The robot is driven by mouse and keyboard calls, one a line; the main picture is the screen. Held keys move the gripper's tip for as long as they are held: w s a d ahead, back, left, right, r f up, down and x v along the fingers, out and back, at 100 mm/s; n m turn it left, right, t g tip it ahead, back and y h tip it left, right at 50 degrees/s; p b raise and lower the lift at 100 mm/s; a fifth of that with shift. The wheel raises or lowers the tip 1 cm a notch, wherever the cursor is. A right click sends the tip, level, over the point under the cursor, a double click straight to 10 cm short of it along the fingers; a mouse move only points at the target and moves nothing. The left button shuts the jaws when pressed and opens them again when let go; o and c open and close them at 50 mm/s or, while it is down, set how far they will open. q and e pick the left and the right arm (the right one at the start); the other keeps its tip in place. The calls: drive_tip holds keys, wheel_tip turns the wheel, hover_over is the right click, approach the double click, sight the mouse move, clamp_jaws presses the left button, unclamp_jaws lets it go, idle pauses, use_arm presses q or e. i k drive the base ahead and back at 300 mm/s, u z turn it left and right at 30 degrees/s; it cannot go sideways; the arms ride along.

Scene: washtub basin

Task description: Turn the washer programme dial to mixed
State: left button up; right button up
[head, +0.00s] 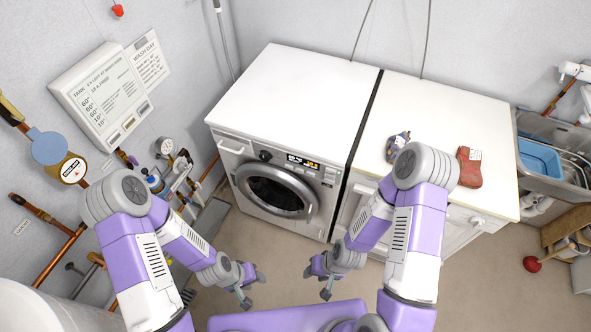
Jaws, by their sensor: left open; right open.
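The dial's pointer and programme labels are too small to read. My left gripper (254,290) is open and empty, low in front of the washer and well apart from the dial. My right gripper (316,283) is open and empty, to the right of the left one, also clear of the washer.
A white cabinet (425,125) adjoins the washer; a patterned item (397,146) and a red-brown boot-shaped item (469,168) rest on it. Pipes and gauges (166,146) line the left wall. A sink with a blue basin (540,157) is at right. Floor before the washer is clear.

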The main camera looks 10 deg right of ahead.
sight(265, 156)
drive_tip(key=z, duration=0.1)
drive_tip(key=i, duration=0.9)
drive_tip(key=u, duration=0.85)
